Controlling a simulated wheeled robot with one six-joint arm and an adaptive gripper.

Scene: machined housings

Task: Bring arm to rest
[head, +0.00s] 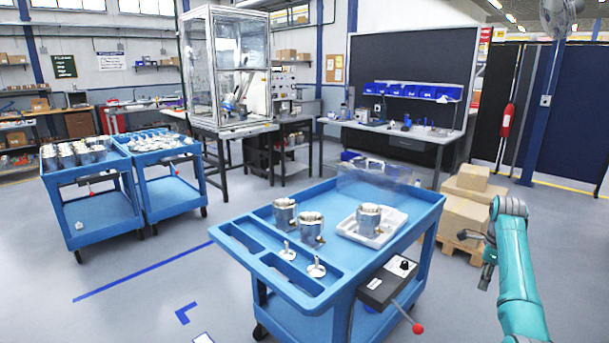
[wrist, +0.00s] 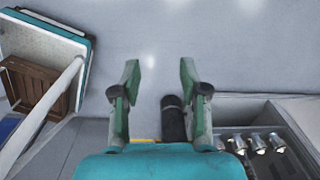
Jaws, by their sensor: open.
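My teal arm stands at the right of the head view, bent at the top, with my gripper (head: 487,276) hanging down to the right of the blue cart (head: 425,196). In the wrist view my gripper (wrist: 158,78) has its two fingers spread, with nothing between the tips but grey floor. My gripper is apart from the cart and from the metal housings on it.
The cart carries metal housings (head: 311,229), one in a white tray (head: 392,229), and small metal parts (head: 316,267). A control box (head: 389,282) hangs on its side. Cardboard boxes (head: 459,217) on a pallet stand behind my arm. Open floor lies front left.

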